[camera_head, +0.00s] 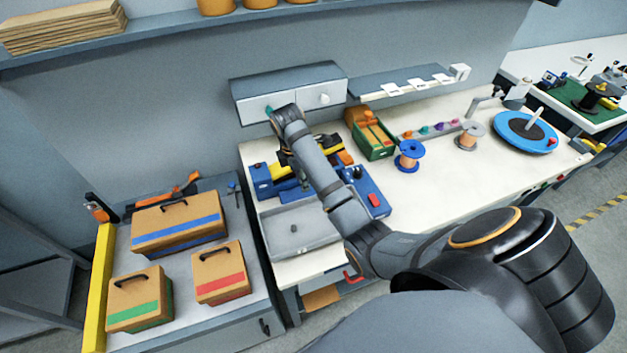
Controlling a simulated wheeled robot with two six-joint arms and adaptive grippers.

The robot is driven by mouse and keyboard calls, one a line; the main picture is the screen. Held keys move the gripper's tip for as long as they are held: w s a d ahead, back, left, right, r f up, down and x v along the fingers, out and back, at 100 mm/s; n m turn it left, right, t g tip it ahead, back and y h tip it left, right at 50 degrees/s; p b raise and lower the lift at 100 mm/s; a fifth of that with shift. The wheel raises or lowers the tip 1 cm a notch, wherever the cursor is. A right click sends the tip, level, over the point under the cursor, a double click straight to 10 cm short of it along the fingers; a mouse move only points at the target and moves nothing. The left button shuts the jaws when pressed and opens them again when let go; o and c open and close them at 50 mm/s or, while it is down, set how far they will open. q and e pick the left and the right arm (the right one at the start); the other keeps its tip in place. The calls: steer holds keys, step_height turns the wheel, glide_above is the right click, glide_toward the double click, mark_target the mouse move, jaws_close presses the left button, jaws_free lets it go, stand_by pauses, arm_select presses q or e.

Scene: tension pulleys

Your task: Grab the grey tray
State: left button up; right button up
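The grey tray (273,232) lies at the left front of the white workbench, with a small dark grey piece (294,228) in it. My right arm reaches in from the lower right and passes over the tray's right side, hiding part of it. My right gripper (306,168) is beyond the tray, over the blue and yellow fixture. Its fingers are partly hidden by my arm and the fixture, so I cannot tell whether it is open or holds anything. My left gripper is out of view.
A blue spool (409,155), a copper spool (470,136) and a green bin (374,144) stand to the right of the fixture. Left of the bench, several cardboard boxes (178,222) stand on a grey cabinet. A drawer unit (290,92) hangs above. The bench's right front is clear.

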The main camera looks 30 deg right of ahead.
steer(key=b, duration=0.3)
glide_above(304, 199)
step_height(304, 199, down, 4)
steer(key=shift+f, duration=0.1)
steer(key=shift+w+d+f, duration=0.1)
steer(key=shift+w+f, duration=0.2)
steer(key=shift+f, duration=0.15)
steer(key=shift+s+f+b, duration=0.15)
steer(key=shift+f+b, duration=0.3)
steer(key=shift+b, duration=0.25)
steer(key=f+b, duration=0.3)
steer(key=f, duration=0.1)
steer(key=shift+s+d+b, duration=0.2)
steer(key=shift+b, duration=0.15)
steer(key=shift+r, duration=0.1)
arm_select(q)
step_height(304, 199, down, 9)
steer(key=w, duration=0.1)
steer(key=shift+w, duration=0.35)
arm_select(e)
jaws_close()
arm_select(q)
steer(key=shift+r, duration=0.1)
